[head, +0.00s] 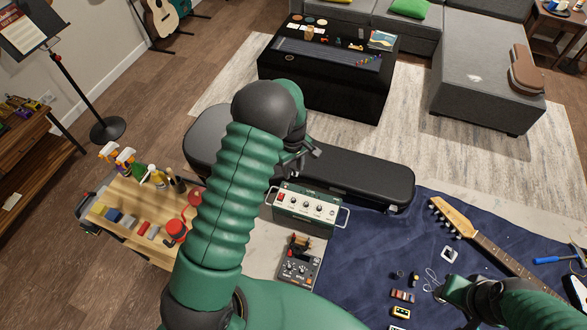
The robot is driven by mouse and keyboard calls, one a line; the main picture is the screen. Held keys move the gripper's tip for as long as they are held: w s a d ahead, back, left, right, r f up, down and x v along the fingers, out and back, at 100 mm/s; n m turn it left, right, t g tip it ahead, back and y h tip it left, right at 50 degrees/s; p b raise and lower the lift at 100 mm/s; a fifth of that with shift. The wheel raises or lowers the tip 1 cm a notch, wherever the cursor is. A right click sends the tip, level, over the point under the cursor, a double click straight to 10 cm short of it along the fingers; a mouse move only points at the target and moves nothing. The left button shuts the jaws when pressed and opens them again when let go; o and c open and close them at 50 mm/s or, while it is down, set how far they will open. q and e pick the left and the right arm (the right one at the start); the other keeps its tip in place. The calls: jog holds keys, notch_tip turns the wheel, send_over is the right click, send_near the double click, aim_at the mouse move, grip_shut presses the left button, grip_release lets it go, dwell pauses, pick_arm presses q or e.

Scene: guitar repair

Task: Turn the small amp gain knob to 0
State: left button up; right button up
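The small amp (307,205) is a green box with a pale top panel that carries a row of dark and red knobs. It sits in the middle of the head view, with metal handles at its sides. My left gripper (305,157) is above and behind the amp, near the guitar case, apart from the knobs. Its fingers are small and partly hidden by the wrist, so their opening is unclear. The knob labels are too small to read. My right arm shows at the lower right; its gripper fingers cannot be made out clearly (447,292).
A black guitar case (350,178) lies behind the amp. A grey pedal (299,268) is in front of it. A wooden tray of tools (122,222) is at the left. A guitar neck (490,248) and small parts lie on the blue cloth (372,262) at the right.

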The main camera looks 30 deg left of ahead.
pick_arm(q)
jog(key=shift+r+p, duration=0.45)
jog(key=shift+r, duration=0.45)
notch_tip(320, 180, up, 17)
jog(key=b, duration=0.5)
jog(key=shift+f, duration=0.15)
